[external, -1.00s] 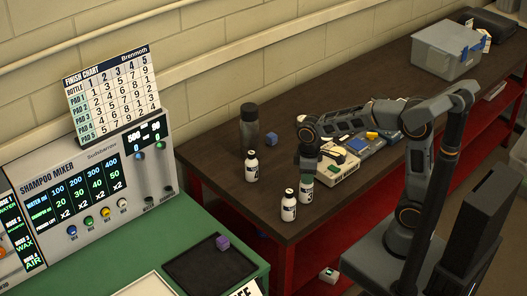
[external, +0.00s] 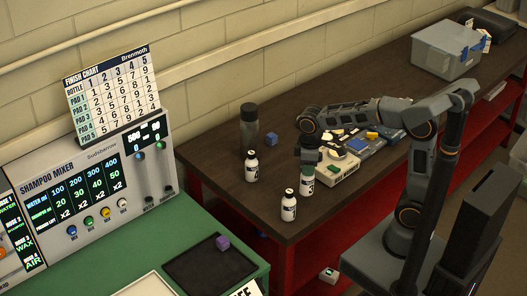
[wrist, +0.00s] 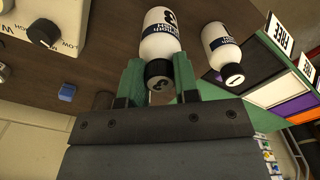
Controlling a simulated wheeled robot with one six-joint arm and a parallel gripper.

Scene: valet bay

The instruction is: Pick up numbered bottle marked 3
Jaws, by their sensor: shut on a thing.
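The bottle marked 3 (wrist: 160,38) is white with a dark band and dark cap. It stands on the dark bench, and in the external view (external: 307,184) it is right under my wrist. My gripper (wrist: 158,80) has its green fingers on either side of the cap, shut on it. In the external view my gripper (external: 308,166) points down over the bottle and hides its top. A similar bottle with a 1 on its cap (wrist: 222,46) stands beside it, apart from the fingers.
Another white bottle (external: 289,206) stands close in front, and one more (external: 252,166) stands to the left. A tall dark bottle (external: 249,128) is behind. A cream box with knobs (external: 342,170) is close on the right. A blue block (external: 271,139) lies farther back.

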